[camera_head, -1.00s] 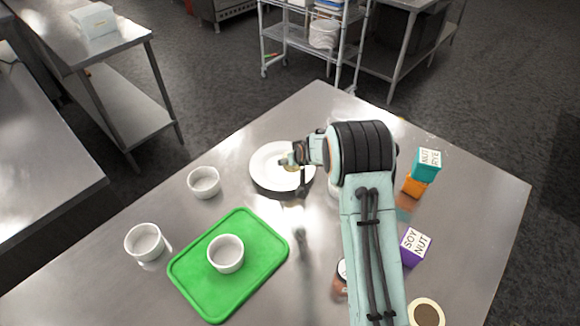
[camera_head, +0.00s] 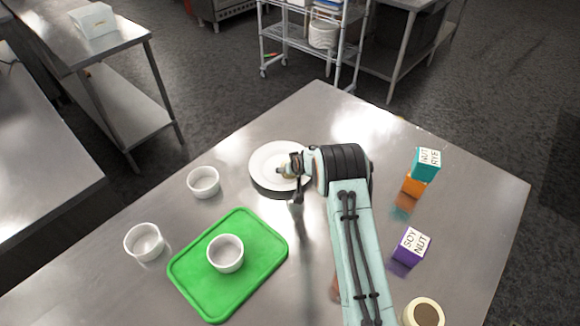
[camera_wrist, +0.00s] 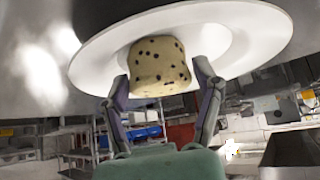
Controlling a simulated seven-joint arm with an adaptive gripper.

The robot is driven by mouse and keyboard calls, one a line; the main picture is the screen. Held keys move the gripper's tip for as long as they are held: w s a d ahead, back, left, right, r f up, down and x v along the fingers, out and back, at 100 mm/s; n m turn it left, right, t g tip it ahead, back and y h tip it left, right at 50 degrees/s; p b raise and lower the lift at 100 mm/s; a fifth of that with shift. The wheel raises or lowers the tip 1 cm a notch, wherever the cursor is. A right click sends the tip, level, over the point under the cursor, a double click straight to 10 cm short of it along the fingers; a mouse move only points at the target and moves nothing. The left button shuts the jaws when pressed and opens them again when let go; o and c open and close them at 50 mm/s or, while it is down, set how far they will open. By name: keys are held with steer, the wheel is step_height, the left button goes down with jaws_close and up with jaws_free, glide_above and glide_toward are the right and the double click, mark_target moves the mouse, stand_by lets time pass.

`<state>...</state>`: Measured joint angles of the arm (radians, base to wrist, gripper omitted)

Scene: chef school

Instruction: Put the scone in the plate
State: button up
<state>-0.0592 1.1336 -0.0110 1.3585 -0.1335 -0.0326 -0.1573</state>
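The scone (camera_wrist: 158,66) is pale with dark specks. In the wrist view it sits between my two fingertips, one at each side of it, with the plate behind it. My gripper (camera_wrist: 160,74) appears shut on it. The white round plate (camera_wrist: 258,38) fills the upper part of the wrist view. In the head view my gripper (camera_head: 288,172) is at the front right part of the plate (camera_head: 264,157), and my arm and wrist hide part of the rim. Whether the scone touches the plate cannot be told.
A green tray (camera_head: 195,277) holds a white ramekin (camera_head: 225,254). Two more ramekins (camera_head: 204,182) (camera_head: 144,242) stand to the left. A round container (camera_head: 423,313) is at the front right.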

steer(key=shift+o, duration=0.3)
steer(key=shift+r, duration=0.25)
steer(key=s+d+r+g, duration=0.3)
steer(key=s+r, duration=1.6)
steer(key=s, duration=0.2)
steer(key=s+d+r+m+g, duration=0.1)
steer(key=s+r+g, duration=0.1)
steer(key=s, duration=1)
steer(key=s+r+g+h, duration=0.1)
steer(key=s+g, duration=0.2)
steer(key=s, duration=0.9)
steer(key=shift+s+d+r+m, duration=0.3)
steer(key=shift+d+r+m, duration=0.05)
steer(key=shift+r+m, duration=0.05)
